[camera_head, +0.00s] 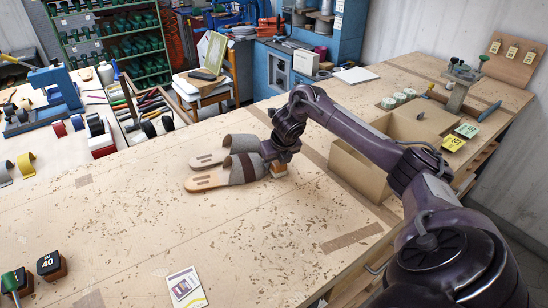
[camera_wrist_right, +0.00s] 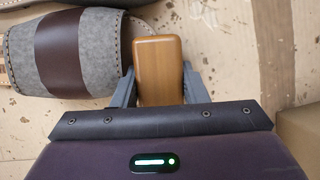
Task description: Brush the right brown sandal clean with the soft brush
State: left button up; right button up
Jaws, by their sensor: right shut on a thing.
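Two sandals lie side by side on the workbench in the head view, each with a pale sole and a grey upper. The nearer sandal (camera_head: 241,169) has a dark brown band across its grey upper; the farther sandal (camera_head: 239,144) lies just behind it. My right gripper (camera_head: 279,165) is at the right end of the pair. In the right wrist view my right gripper (camera_wrist_right: 158,82) is shut on a wooden brush (camera_wrist_right: 158,65), beside the banded sandal (camera_wrist_right: 78,55). The bristles are hidden, and I cannot tell whether the brush touches the sandal. My left gripper is out of view.
The workbench (camera_head: 230,230) is clear in front of the sandals. An open cardboard box (camera_head: 358,174) stands to the right, near my right arm. A card (camera_head: 186,288) and dark number blocks (camera_head: 51,266) lie at the front left. Tool trays and tape rolls are at the left.

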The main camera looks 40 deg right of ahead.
jog(key=shift+s+a, duration=0.1)
jog(key=shift+s, duration=0.05)
notch_tip(320, 180, up, 8)
jog(key=p, duration=0.7)
dwell(0.4)
jog(key=shift+w+a+r+p, duration=0.15)
jog(key=shift+w+r+p, duration=0.05)
jog(key=shift+r+p, duration=0.1)
jog(key=w+a+r+n+p, duration=0.1)
jog(key=w+a+r+p, duration=0.2)
jog(key=a+r+p, duration=0.15)
jog(key=shift+w+f+b, duration=0.1)
jog(key=shift+f+b, duration=1.85)
jog(key=shift+f, duration=1.35)
